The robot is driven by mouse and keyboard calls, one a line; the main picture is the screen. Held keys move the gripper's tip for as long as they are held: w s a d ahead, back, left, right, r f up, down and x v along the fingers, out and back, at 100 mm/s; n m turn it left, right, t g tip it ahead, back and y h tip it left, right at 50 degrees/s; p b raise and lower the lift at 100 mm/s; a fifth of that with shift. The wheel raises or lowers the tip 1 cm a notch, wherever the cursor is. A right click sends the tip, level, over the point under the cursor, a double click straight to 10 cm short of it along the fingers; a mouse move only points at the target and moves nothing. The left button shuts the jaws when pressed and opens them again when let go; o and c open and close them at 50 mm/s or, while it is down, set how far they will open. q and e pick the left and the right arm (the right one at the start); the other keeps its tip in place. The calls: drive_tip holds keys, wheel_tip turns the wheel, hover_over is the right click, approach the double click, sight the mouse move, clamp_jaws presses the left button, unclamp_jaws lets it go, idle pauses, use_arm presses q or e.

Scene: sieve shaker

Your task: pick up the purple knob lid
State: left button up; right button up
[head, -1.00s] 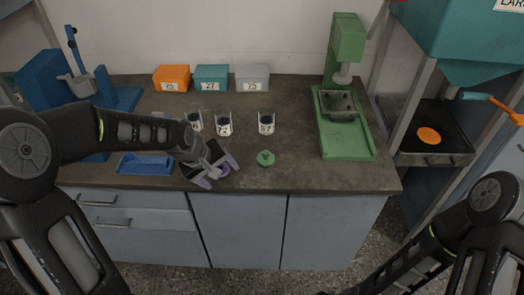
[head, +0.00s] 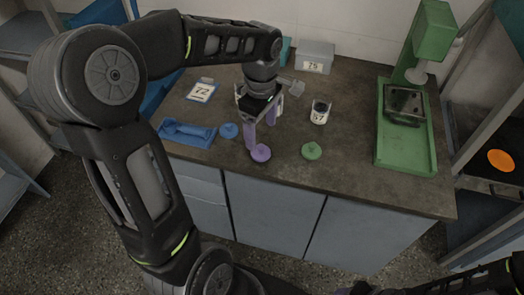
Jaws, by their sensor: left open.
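The purple knob lid (head: 261,154) lies on the worktop near its front edge. My left gripper (head: 261,135) points down just behind and above the lid, its two light purple fingers apart. One fingertip comes close to the lid's back left side in the picture; I cannot tell whether it touches. Nothing shows between the fingers. My right arm shows only at the bottom right corner, and its gripper is out of view.
A blue knob lid (head: 228,131) lies left of the purple one, a green knob lid (head: 312,151) to its right. A blue tray (head: 187,136), labelled cup (head: 319,113), grey box (head: 316,58) and green stand (head: 405,152) are around.

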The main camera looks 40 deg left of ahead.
sight(261, 147)
use_arm(q)
drive_tip(key=shift+f, duration=0.15)
drive_tip(key=shift+f, duration=1.2)
wheel_tip(261, 147, down, 5)
drive_tip(key=shift+s+f+p, duration=0.1)
drive_tip(key=shift+p, duration=0.35)
drive_tip(key=shift+d, duration=0.1)
drive_tip(key=shift+c, duration=0.6)
drive_tip(key=c, duration=1.3)
